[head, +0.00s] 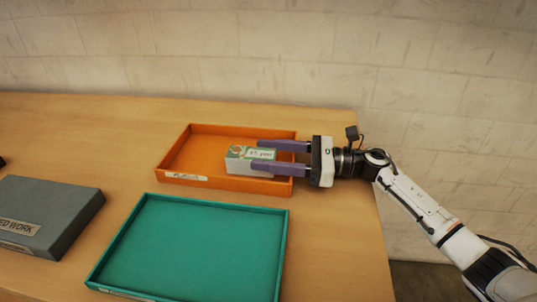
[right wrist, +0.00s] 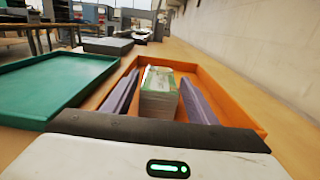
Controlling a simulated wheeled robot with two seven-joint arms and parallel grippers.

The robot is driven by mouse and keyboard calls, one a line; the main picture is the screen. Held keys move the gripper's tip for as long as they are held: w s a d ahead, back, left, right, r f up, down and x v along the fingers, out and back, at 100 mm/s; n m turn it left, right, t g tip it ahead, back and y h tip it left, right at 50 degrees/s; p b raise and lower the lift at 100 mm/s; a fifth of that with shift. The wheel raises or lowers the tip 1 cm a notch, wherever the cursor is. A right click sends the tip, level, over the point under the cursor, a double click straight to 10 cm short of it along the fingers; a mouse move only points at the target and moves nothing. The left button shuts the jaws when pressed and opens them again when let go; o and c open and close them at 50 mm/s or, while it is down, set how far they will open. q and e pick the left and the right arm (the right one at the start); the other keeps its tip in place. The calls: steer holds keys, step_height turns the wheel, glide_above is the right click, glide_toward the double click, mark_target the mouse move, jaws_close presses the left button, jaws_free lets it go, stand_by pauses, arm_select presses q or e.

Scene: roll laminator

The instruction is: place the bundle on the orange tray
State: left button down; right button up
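The bundle (head: 238,158) is a white block of stacked sheets with a green and white printed top and a label. It sits inside the orange tray (head: 180,178), towards its right half, and looks upright on the tray floor. My right gripper (head: 255,156) reaches in over the tray's right wall, its purple fingers on either side of the bundle. In the right wrist view the bundle (right wrist: 158,100) stands between the fingers, with a gap showing on both sides, so the gripper is open. My left gripper is not in view.
An empty green tray (head: 190,250) lies in front of the orange tray. A grey box (head: 45,215) with a label stands at the left.

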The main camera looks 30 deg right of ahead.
steer(key=shift+o, duration=1)
steer(key=shift+r, duration=0.2)
steer(key=b+v, duration=0.2)
steer(key=v, duration=0.9)
steer(key=shift+s+d+f, duration=0.1)
steer(key=shift+s+f, duration=0.05)
steer(key=shift+s+d, duration=0.2)
steer(key=shift+d, duration=0.1)
